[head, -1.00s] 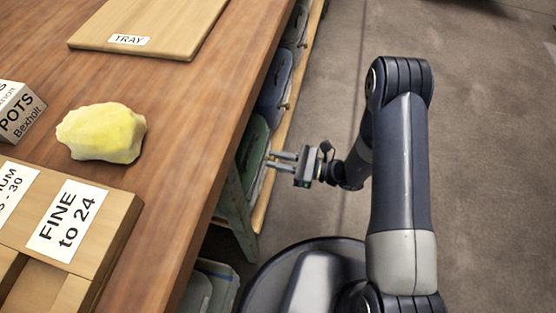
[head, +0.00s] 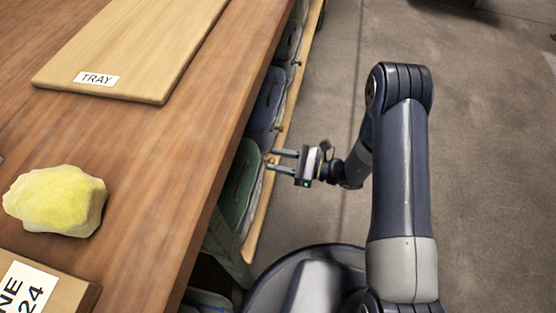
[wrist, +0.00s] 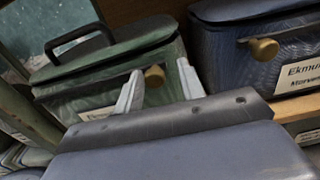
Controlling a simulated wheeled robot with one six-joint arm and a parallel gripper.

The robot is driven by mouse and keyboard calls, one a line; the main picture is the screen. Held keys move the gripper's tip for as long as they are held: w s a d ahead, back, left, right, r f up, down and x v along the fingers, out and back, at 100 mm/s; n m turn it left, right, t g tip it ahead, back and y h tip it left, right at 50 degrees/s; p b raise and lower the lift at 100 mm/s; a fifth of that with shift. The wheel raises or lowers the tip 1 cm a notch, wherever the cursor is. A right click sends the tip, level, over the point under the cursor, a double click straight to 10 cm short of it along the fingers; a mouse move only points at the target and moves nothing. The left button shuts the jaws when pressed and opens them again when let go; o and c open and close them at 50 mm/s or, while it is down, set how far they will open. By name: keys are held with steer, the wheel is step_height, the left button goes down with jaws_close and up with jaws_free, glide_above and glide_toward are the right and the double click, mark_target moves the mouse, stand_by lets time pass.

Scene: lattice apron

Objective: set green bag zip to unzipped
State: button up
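The green bag (wrist: 105,92) sits under the bench in the wrist view, with a dark top and a black handle (wrist: 85,36). A round brass knob (wrist: 155,75) is on its front near the right end, just below the lid edge. The bag also shows in the head view (head: 237,185), partly hidden by the bench top. My gripper (head: 276,160) is open and empty in front of the bag's far end. In the wrist view its fingers (wrist: 160,86) appear on either side of the knob; I cannot tell whether they touch it.
A blue bag (wrist: 228,70) with its own brass knob and a label is to the right on the wooden shelf (wrist: 303,121). The bench top (head: 165,155) overhangs the bags and holds a yellow lump (head: 55,200) and a tray board (head: 130,50). Open floor (head: 490,130) lies right.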

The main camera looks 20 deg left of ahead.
steer(key=shift+o, duration=0.3)
steer(key=w+d+p, duration=0.1)
steer(key=d+p, duration=0.1)
steer(key=d, duration=0.8)
steer(key=shift+d+p, duration=0.35)
steer(key=shift+s+a+b, duration=0.45)
steer(key=shift+s+a, duration=0.05)
steer(key=shift+a, duration=1.25)
steer(key=shift+s+a+b, duration=0.4)
steer(key=shift+s+a, duration=0.1)
steer(key=shift+a, duration=1.25)
steer(key=shift+s+a+b, duration=0.45)
steer(key=shift+s+a, duration=0.05)
steer(key=shift+a, duration=1.25)
steer(key=shift+r, duration=0.1)
